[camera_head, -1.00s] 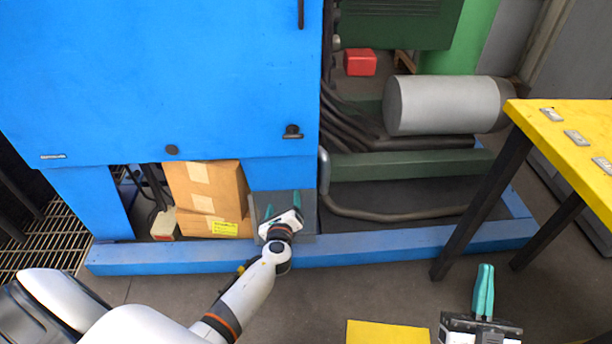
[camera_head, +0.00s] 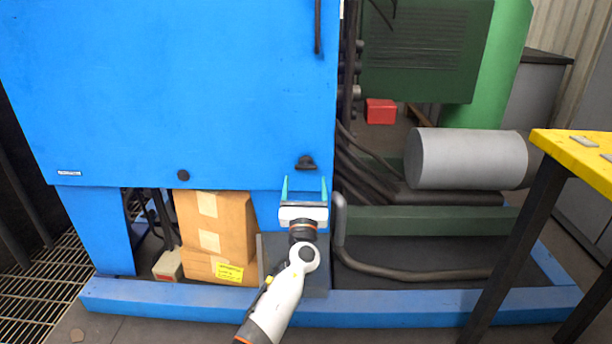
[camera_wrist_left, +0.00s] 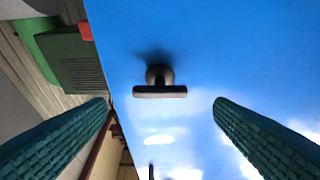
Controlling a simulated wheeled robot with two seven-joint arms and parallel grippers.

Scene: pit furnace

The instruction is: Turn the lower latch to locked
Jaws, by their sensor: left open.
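The lower latch (camera_head: 306,163) is a small dark handle on a round hub, low on the blue cabinet door (camera_head: 170,90). In the left wrist view the latch (camera_wrist_left: 160,82) shows as a T-shape, its bar lying across the picture. My left gripper (camera_head: 305,182) is open and empty, its teal fingers pointing up just below the latch in the head view. In the left wrist view the fingers stand left and right of the latch, with the latch ahead between them and apart from both. My right gripper is out of view.
Cardboard boxes (camera_head: 215,235) sit under the cabinet to the left. A bent grey pipe (camera_head: 400,268) and a grey cylinder (camera_head: 466,157) are to the right. A yellow table (camera_head: 575,148) stands at far right. A blue base rail (camera_head: 180,298) runs along the floor.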

